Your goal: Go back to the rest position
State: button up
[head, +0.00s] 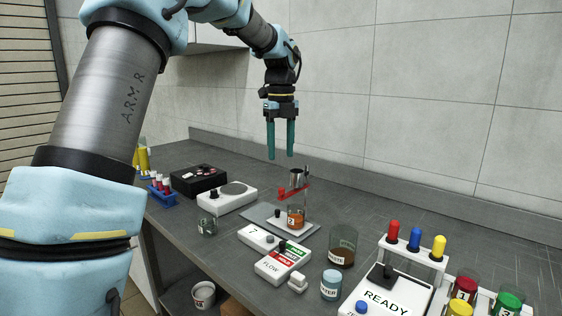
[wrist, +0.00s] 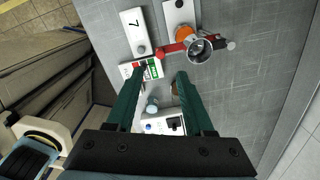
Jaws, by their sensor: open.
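My gripper (head: 281,155) hangs pointing down in the air above the bench, in the upper middle of the head view. Its two green fingers are apart with nothing between them. In the wrist view the open fingers (wrist: 157,80) reach over the bench, with the labelled control boxes below. Under and beside the gripper stands a jacketed mixer with a metal cup (head: 297,178), a red clamp and an orange-filled vessel (head: 296,219) on a grey plate. The metal cup also shows in the wrist view (wrist: 200,50). The gripper is clear of it.
The grey bench (head: 215,262) carries a white hotplate (head: 227,198), a black box (head: 198,180), a FLOW box (head: 282,262), a brown-filled beaker (head: 343,246), a water jar (head: 331,285) and a READY unit (head: 387,297). Several coloured jars stand at right. A tiled wall rises behind.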

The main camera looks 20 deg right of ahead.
dwell(0.4)
jog(key=s+a+f+n, duration=0.2)
jog(key=a+f+n, duration=0.2)
jog(key=a+n, duration=0.45)
jog(key=s+a+f+n, duration=0.2)
jog(key=a+f+n, duration=0.2)
jog(key=a+n, duration=0.45)
jog(key=s+a+f+n, duration=0.3)
jog(key=s+a+n, duration=0.2)
jog(key=a+n, duration=0.2)
jog(key=s+a+f+n+t, duration=0.1)
jog(key=s+a+f+n, duration=0.3)
jog(key=n, duration=0.5)
jog(key=s+a, duration=0.2)
jog(key=a, duration=0.1)
jog(key=shift+s+t, duration=0.2)
jog(key=shift+t, duration=0.1)
